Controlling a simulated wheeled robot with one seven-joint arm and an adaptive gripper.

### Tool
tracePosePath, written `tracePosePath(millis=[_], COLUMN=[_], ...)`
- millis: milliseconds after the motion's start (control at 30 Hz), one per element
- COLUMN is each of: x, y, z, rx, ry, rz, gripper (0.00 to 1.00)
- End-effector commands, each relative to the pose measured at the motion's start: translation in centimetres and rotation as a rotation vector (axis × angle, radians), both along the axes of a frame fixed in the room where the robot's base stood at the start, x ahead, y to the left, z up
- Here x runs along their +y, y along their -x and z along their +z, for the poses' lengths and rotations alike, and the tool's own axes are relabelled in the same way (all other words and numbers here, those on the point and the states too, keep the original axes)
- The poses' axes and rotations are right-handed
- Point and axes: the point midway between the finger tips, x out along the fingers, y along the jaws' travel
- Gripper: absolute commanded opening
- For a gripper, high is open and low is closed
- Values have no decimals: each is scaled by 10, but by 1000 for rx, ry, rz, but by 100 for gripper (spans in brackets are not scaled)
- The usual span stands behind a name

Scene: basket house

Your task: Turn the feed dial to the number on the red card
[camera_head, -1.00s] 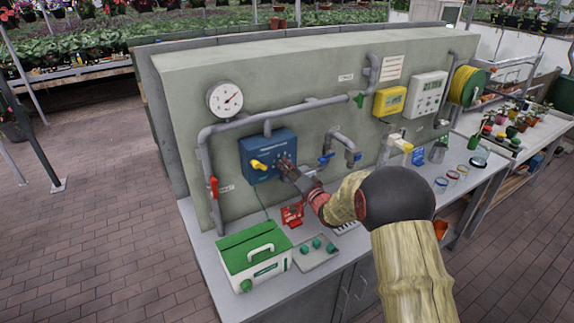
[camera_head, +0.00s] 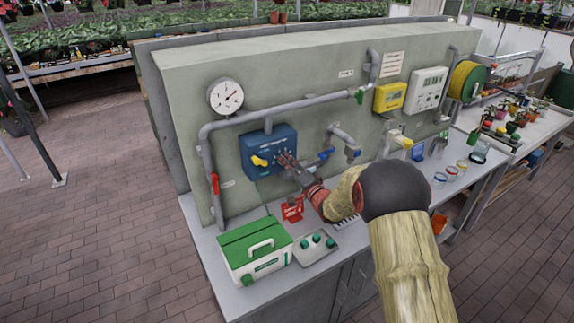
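A blue dosing box (camera_head: 262,140) is mounted on the grey-green wall panel, with a yellow lever (camera_head: 259,161) on its lower left front. My gripper (camera_head: 287,161) is at the right part of the box's front and covers what is there, so I cannot see the dial's face or pointer. The fingers are too small and overlapped to tell whether they are closed on the dial. A red card (camera_head: 292,208) stands on the bench below the box. Its number is not readable from here.
A green and white case (camera_head: 255,250) and a small grey tray (camera_head: 316,248) with green knobs stand on the bench below. A blue-handled tap (camera_head: 345,143) is just right of my gripper. A red-handled pipe (camera_head: 215,184) runs to the left.

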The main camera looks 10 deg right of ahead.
Motion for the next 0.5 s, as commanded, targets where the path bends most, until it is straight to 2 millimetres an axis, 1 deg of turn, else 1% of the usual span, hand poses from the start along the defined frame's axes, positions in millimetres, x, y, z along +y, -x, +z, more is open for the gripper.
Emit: tracePosePath(millis=[33,300,500], x=[-1,0,0], y=[0,0,0], z=[-1,0,0], rx=[2,1,0], ry=[0,0,1], rz=[-1,0,0], gripper=[35,50,50])
